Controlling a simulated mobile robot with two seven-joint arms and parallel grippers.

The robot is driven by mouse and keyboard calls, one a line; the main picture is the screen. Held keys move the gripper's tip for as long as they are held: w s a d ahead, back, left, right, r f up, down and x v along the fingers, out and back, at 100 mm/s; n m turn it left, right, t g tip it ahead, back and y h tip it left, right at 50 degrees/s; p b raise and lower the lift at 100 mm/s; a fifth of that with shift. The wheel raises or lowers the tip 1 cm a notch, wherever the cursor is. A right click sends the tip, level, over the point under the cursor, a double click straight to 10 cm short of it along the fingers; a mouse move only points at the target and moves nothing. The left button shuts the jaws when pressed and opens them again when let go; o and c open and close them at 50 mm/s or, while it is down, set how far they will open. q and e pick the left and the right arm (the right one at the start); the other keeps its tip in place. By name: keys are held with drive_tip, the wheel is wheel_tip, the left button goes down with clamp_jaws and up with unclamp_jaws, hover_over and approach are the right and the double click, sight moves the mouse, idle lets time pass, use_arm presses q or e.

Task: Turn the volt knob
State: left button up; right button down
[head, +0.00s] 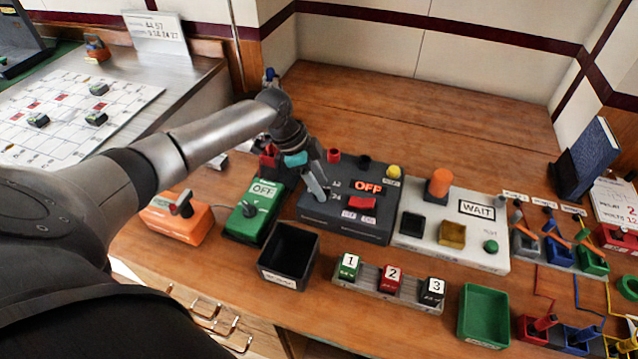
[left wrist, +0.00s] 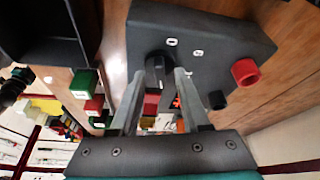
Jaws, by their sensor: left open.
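The dark grey power box (head: 345,232) stands on the wooden bench, with a lit red OFF display (head: 368,187) and a red switch (head: 361,203). My left gripper (head: 318,193) reaches down over its left part, beside small number marks. In the left wrist view, the black round volt knob (left wrist: 159,70) sits on the box face. My open left gripper (left wrist: 159,74) has one finger on each side of it; whether the fingers touch it I cannot tell. In the head view the gripper hides the knob. My right gripper is not in view.
A green OFF box (head: 245,225) and an orange box (head: 178,222) stand left of the power box. A black bin (head: 289,256) and numbered breaker blocks (head: 390,282) are in front. A white WAIT panel (head: 460,235) adjoins it on the right. The bench behind is clear.

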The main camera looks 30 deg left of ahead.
use_arm(q)
drive_tip(key=shift+c, duration=0.3)
clamp_jaws()
idle(0.3)
